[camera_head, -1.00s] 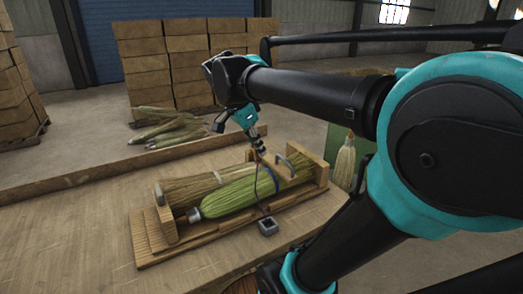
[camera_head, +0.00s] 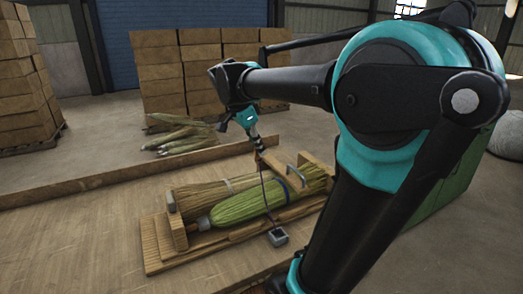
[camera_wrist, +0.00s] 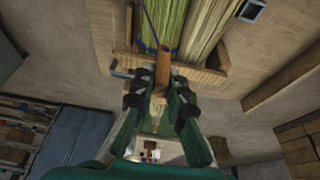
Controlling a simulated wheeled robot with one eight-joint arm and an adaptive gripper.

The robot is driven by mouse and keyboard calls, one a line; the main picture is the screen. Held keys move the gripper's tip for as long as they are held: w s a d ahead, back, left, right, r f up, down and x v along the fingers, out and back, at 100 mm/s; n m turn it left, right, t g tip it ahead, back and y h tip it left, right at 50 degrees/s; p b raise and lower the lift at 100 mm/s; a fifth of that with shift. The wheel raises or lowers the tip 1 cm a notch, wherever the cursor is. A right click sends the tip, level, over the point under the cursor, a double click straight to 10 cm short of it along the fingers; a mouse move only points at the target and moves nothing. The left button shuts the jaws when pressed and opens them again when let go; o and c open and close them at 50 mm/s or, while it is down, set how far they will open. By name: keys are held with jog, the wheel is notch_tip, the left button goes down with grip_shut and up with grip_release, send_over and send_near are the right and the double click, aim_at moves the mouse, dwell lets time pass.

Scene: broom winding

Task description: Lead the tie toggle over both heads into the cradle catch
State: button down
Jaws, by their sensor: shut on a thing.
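My gripper (camera_head: 257,145) is shut on the tie toggle (camera_wrist: 162,68), a brown wooden peg, and holds it above the broom heads. A thin dark cord (camera_head: 264,195) runs from the toggle down to a small grey block (camera_head: 277,238) at the cradle's near side. The wooden cradle (camera_head: 160,250) holds two heads side by side: a green one (camera_head: 240,207) in front and a tan one (camera_head: 205,192) behind. Curved grey metal fittings (camera_head: 296,177) stand at the cradle; I cannot tell which part is the catch. A blue band shows at the green head's right part.
A low wooden ledge (camera_head: 110,177) runs behind the cradle. Loose broom bundles (camera_head: 180,135) and stacked boxes (camera_head: 160,65) are further back. A green cabinet (camera_head: 455,185) stands at the right, partly behind my arm. Bench surface left of the cradle is clear.

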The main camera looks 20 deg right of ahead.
jog(key=shift+w+a, duration=1.5)
jog(key=shift+w, duration=3.25)
jog(key=shift+w+a, duration=1.45)
jog(key=shift+w, duration=3.3)
jog(key=shift+f, duration=10.7)
jog(key=shift+s, duration=0.1)
jog(key=c, duration=1.5)
grip_release()
jog(key=shift+o, duration=0.2)
jog(key=shift+r, duration=0.1)
